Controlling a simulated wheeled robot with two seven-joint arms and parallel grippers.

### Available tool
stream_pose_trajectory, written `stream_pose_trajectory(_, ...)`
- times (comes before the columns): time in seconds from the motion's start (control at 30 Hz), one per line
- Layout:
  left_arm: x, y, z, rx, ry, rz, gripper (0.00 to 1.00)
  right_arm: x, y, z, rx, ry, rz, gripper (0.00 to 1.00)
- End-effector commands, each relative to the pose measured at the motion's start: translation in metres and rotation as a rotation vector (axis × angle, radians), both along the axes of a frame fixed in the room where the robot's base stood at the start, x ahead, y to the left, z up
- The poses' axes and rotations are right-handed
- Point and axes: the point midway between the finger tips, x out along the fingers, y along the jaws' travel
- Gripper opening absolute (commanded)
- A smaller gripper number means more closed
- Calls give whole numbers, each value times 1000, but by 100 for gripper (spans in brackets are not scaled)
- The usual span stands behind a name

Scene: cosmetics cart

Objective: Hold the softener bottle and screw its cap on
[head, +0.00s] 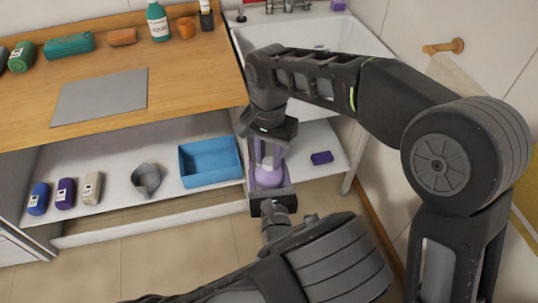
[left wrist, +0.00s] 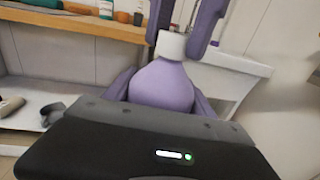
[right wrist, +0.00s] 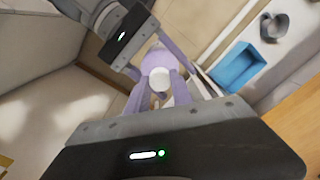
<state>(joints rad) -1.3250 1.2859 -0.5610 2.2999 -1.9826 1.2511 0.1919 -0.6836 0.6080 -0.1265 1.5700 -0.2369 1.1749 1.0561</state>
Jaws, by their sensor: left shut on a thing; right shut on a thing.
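The softener bottle (head: 268,178) is lilac and rounded, upright in front of the cart's shelf. My left gripper (head: 270,187) comes from below and is shut on its body; the left wrist view shows the purple fingers on both sides of the bottle (left wrist: 162,88). The white cap (left wrist: 172,45) sits at the bottle's top, between the fingers of my right gripper (head: 268,158), which reaches down from above and is shut on it. The cap also shows in the right wrist view (right wrist: 160,79). I cannot tell how far it is threaded.
A blue tray (head: 211,160), a grey jug (head: 146,178) and several small bottles stand on the lower shelf. A purple box (head: 322,158) lies to the right. The wooden counter (head: 190,75) holds a grey mat (head: 100,97); a sink (head: 345,38) is beside it.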

Motion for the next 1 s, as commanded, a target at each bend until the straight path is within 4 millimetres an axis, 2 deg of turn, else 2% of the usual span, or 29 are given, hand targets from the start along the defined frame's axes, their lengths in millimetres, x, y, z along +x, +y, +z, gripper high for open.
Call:
stream_pose_trajectory(0.2,0,0,0,0,1,0,0,0,1,0,-1,-3,-624,0)
stream_pose_trajectory(0.33,0,0,0,0,1,0,0,0,0,-1,-2,-3,-921,0)
stream_pose_trajectory(0.47,0,0,0,0,1,0,0,0,0,-1,-1,-2,-1055,0)
stream_pose_trajectory(0.73,0,0,0,0,1,0,0,0,0,0,-1,-2,-1067,0)
stream_pose_trajectory(0.77,0,0,0,0,1,0,0,0,0,0,-1,-2,-1067,29)
stream_pose_trajectory(1.0,0,0,0,0,1,0,0,0,0,-1,-2,-1,-1065,49)
